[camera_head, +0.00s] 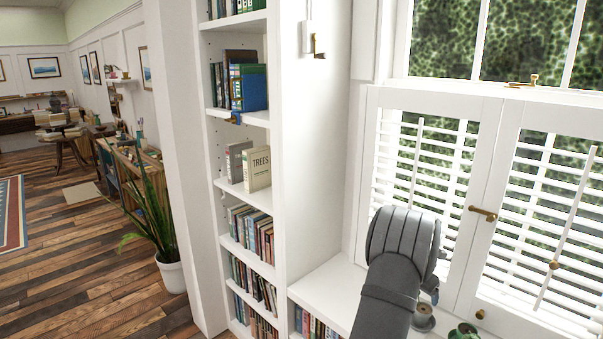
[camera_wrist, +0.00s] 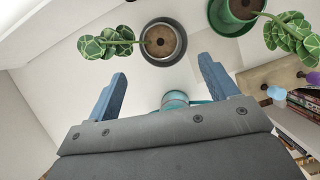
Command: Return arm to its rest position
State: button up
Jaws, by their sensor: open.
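My gripper (camera_wrist: 163,68) shows in the wrist view with its two blue fingers spread apart. It is open, and nothing is gripped between the fingers. A small teal round object (camera_wrist: 175,98) shows between the finger bases, partly hidden by the gripper body.
A plant in a grey pot (camera_wrist: 162,42) and one in a green pot (camera_wrist: 232,15) stand on the white sill beyond the fingers. A white bookshelf (camera_head: 300,150) stands left of my arm. The shuttered window (camera_head: 483,190) is close behind it.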

send_near(429, 308)
jog(key=x, duration=0.3)
jog(key=a+x, duration=0.1)
jog(key=x, duration=0.4)
jog(key=shift+a+f, duration=0.35)
jog(key=shift+f, duration=0.25)
notch_tip(429, 308, up, 3)
jog(key=shift+f, duration=0.15)
jog(key=shift+s+d+r+m, duration=0.25)
jog(key=shift+s+r+m, duration=0.15)
jog(key=shift+r, duration=0.1)
